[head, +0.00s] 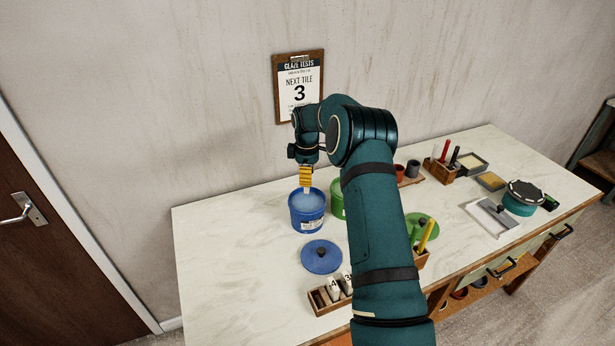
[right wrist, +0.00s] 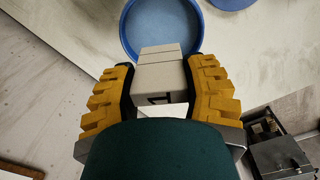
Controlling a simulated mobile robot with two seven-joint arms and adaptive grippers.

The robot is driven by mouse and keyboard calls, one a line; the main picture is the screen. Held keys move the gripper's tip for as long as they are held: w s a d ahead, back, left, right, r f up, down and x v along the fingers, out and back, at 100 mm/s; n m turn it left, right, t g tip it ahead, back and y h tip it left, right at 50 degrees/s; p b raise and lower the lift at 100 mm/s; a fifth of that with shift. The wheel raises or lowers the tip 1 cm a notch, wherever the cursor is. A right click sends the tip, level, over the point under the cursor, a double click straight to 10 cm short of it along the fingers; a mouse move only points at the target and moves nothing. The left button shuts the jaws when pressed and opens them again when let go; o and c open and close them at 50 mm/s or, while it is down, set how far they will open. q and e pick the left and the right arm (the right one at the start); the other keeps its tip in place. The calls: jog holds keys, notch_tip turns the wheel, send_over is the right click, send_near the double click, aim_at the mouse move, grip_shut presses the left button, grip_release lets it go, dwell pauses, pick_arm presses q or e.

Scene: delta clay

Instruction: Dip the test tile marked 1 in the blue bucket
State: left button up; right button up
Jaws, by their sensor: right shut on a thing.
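My right gripper (head: 306,174) is shut on a pale test tile (right wrist: 160,75), held upright between its yellow fingers. A dark mark that looks like a 1 shows on the tile in the right wrist view, partly cut off. The blue bucket (head: 307,216) stands open on the table, with pale blue glaze inside. The gripper is above the bucket, and the tile's lower end is at its mouth; I cannot tell whether it touches the glaze. My left gripper is out of view.
A blue lid (head: 321,257) lies in front of the bucket. A wooden rack (head: 318,305) holds tiles marked 4 and 3. A green bucket (head: 337,205) stands close right, partly behind my arm. A wall board (head: 299,88) reads "next tile 3". The table's left end is clear.

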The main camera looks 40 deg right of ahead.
jog(key=shift+f+b, duration=2.6)
jog(key=shift+f, duration=1.95)
jog(key=shift+f+b, duration=0.4)
jog(key=shift+f, duration=0.1)
jog(key=shift+r, duration=0.15)
jog(key=shift+r+p, duration=2.2)
jog(key=shift+r, duration=1.6)
jog(key=shift+r+p, duration=1)
jog(key=shift+r, duration=0.55)
jog(key=shift+f, duration=0.1)
